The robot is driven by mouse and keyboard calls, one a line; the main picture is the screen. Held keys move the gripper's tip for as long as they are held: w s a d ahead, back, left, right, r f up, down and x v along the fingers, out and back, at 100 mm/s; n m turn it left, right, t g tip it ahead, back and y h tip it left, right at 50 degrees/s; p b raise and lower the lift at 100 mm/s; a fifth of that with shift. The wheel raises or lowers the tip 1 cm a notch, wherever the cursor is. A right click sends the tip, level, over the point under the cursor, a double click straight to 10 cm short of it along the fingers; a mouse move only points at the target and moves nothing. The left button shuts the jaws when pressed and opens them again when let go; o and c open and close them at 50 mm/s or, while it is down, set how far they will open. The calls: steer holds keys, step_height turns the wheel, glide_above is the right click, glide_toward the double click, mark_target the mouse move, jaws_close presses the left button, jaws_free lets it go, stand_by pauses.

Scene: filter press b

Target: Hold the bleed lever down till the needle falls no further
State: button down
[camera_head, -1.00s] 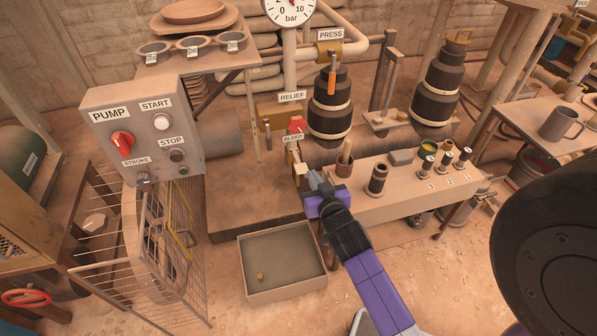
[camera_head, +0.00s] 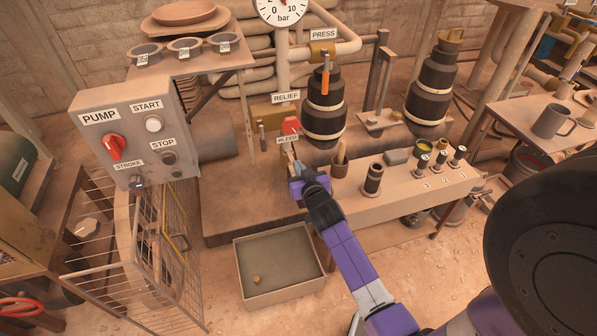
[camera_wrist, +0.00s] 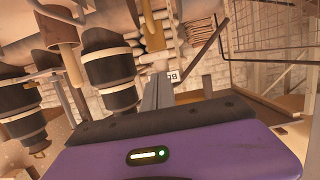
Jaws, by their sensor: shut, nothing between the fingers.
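The bleed lever (camera_head: 286,157) is a small pale bar just below the BLEED label (camera_head: 287,139), beside the press. My gripper (camera_head: 295,168) is shut and empty, with its fingertips right at the lever. I cannot tell whether they touch it or whether the lever is pressed down. In the wrist view the shut fingers (camera_wrist: 157,92) point at part of the label, and the lever is mostly hidden behind them. The pressure gauge (camera_head: 283,12) is cut off by the top edge of the head view. Its needle's reading cannot be made out.
A red relief knob (camera_head: 291,125) sits just above the BLEED label. The black press cylinder (camera_head: 324,110) stands close on the right. A bench with cups and small bottles (camera_head: 400,190) lies right of my arm. An open tray (camera_head: 278,290) is on the floor below.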

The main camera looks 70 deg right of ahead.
steer(key=shift+f, duration=0.65)
